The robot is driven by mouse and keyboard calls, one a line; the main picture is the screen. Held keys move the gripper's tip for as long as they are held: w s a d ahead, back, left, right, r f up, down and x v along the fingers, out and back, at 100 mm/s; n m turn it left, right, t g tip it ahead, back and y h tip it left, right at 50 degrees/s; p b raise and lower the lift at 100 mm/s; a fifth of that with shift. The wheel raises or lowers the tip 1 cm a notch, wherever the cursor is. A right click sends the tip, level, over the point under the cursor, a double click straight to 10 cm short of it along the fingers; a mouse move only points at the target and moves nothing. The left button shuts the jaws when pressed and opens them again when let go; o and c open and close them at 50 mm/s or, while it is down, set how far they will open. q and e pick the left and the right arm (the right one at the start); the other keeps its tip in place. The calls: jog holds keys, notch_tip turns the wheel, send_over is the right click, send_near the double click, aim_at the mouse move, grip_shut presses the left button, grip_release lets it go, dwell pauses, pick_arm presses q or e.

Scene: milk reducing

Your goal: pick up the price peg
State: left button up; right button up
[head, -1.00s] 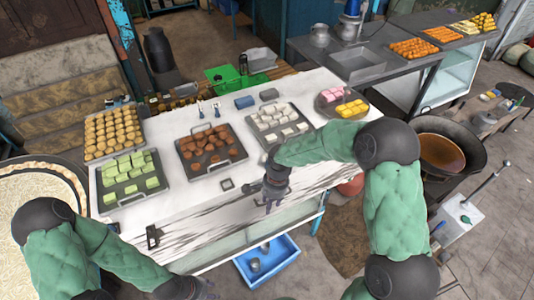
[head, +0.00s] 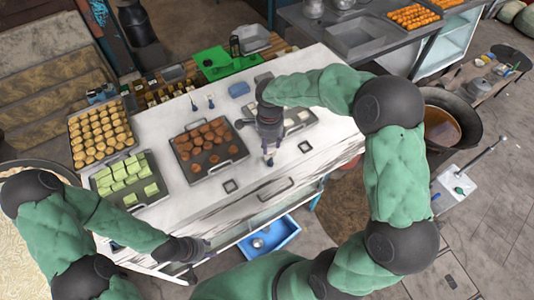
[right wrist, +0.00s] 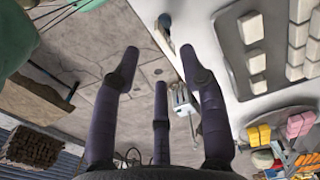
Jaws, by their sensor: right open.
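My right gripper (head: 268,158) is above the front part of the white counter, by the tray of white blocks. In the right wrist view its dark fingers (right wrist: 158,68) are spread, with nothing held between them. A small pale fitting or peg (right wrist: 182,100) shows beyond the fingers, at the counter edge; I cannot tell whether it is the price peg. Two small upright blue-and-white pegs (head: 210,101) stand at the back of the counter, behind the brown-sweets tray. My left gripper (head: 192,270) hangs low before the counter front; its fingers are too small to read.
Trays of brown sweets (head: 232,161), green blocks (head: 97,197) and round pastries (head: 71,150) cover much of the counter (head: 190,225). My right arm partly hides the white-block tray (head: 310,119). A blue bin (head: 291,229) sits on the floor below.

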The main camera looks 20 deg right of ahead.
jog(key=b, duration=0.2)
send_over(271, 158)
jog(key=f, duration=0.4)
jog(key=shift+s+a+f, duration=0.35)
jog(key=shift+a+f, duration=0.05)
jog(key=shift+w+f, duration=0.25)
jog(key=shift+f, duration=0.15)
jog(key=f, duration=0.1)
jog(key=f+b, duration=0.1)
jog(key=f, duration=0.1)
jog(key=f+b, duration=0.1)
jog(key=shift+w+d+f, duration=0.3)
jog(key=shift+d+f, duration=0.05)
jog(key=shift+s+r, duration=0.1)
jog(key=shift+c, duration=1.1)
grip_shut()
